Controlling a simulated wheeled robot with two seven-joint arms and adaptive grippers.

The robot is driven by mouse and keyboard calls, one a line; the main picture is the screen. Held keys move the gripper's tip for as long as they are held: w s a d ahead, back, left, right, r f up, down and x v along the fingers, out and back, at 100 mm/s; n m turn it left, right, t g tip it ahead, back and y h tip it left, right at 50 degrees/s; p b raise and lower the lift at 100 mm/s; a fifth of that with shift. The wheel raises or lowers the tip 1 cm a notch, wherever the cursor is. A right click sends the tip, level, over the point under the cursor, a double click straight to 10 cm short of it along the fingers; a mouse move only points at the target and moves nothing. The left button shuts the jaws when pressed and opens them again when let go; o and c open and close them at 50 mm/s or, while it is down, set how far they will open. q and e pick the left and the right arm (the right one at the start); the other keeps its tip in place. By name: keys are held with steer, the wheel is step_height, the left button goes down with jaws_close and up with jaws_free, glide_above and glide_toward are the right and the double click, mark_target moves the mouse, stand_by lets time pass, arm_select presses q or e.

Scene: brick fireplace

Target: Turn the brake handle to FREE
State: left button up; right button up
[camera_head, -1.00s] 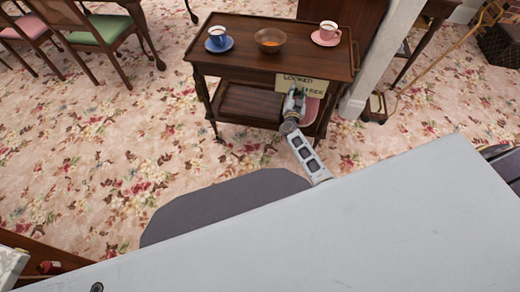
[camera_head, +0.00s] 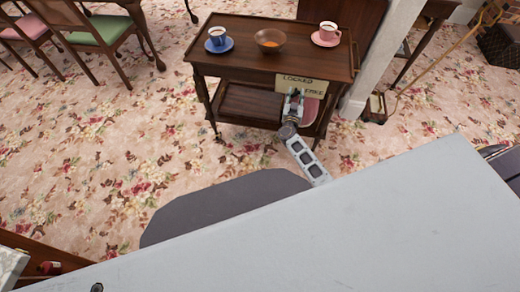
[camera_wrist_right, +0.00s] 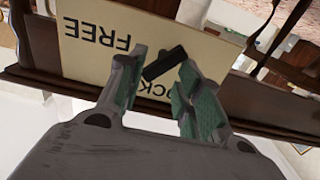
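The brake handle (camera_wrist_right: 165,62) is a short dark bar in the right wrist view, lying slanted in front of a cream sign (camera_wrist_right: 90,45) that reads upside down there. In the head view the sign (camera_head: 284,85) reads LOCKED on the left and FREE lower right, on the trolley's near side. My right gripper (camera_wrist_right: 164,68) is open, its two fingers apart with the handle between or just beyond their tips. Contact is unclear. The right gripper also shows in front of the sign in the head view (camera_head: 293,98). My left gripper is not in view.
Chairs (camera_head: 100,35) are at the far left. Carpet at left is clear.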

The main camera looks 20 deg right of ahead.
steer(key=p+v, duration=0.2)
steer(key=v, duration=1)
steer(key=s+a+f+n+g+y+b, duration=0.2)
steer(key=a+f+n+y, duration=0.5)
steer(key=a+f+y, duration=0.5)
steer(key=shift+s+a+f+n+g, duration=0.25)
steer(key=shift+s+a+n+g, duration=0.2)
steer(key=shift+s+a, duration=0.9)
steer(key=shift+w+a, duration=0.35)
steer(key=shift+w, duration=0.05)
steer(key=shift+b, duration=0.3)
